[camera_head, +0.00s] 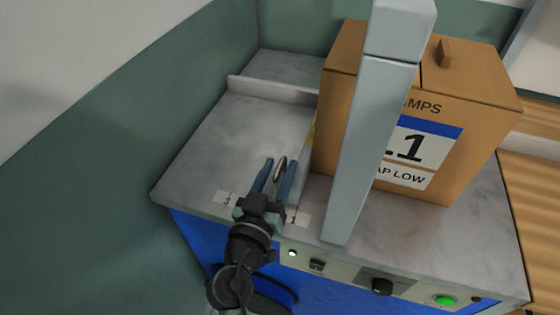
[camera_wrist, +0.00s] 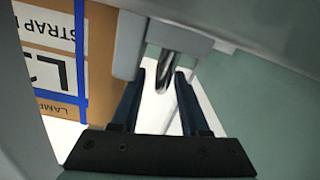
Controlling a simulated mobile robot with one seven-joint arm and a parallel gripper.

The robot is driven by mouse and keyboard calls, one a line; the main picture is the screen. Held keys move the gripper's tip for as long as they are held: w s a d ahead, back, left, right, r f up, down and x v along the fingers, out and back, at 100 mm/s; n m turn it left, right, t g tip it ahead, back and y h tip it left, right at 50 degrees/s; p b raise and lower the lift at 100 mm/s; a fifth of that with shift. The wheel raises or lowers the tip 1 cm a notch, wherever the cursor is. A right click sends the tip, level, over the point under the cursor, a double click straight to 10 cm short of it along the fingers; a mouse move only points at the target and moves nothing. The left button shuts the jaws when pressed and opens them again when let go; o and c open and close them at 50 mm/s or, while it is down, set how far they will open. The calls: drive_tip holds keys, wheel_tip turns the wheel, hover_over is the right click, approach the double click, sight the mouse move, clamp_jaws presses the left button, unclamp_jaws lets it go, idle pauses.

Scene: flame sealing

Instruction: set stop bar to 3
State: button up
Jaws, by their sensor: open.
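My gripper (camera_head: 280,162) is open over the left part of the grey tabletop, its two blue fingers either side of a metal loop handle (camera_head: 280,172). In the wrist view the handle (camera_wrist: 166,78) stands between the fingertips, fixed to a grey block (camera_wrist: 128,45) that looks like part of the stop bar. The jaws are not closed on it. The bar's pale edge (camera_head: 301,165) seems to run along the left side of the box. On the front edge are a label 3 (camera_head: 226,199) to the left and a label 1 (camera_head: 296,220) to the right. My gripper hides the space between them.
A cardboard box (camera_head: 465,150) stands on the table, right of the handle. A grey upright post (camera_head: 365,150) rises in front of it. The tabletop left of my gripper is clear.

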drive_tip(key=shift+w+d, duration=0.2)
drive_tip(key=shift+w, duration=0.35)
clamp_jaws()
idle(1.1)
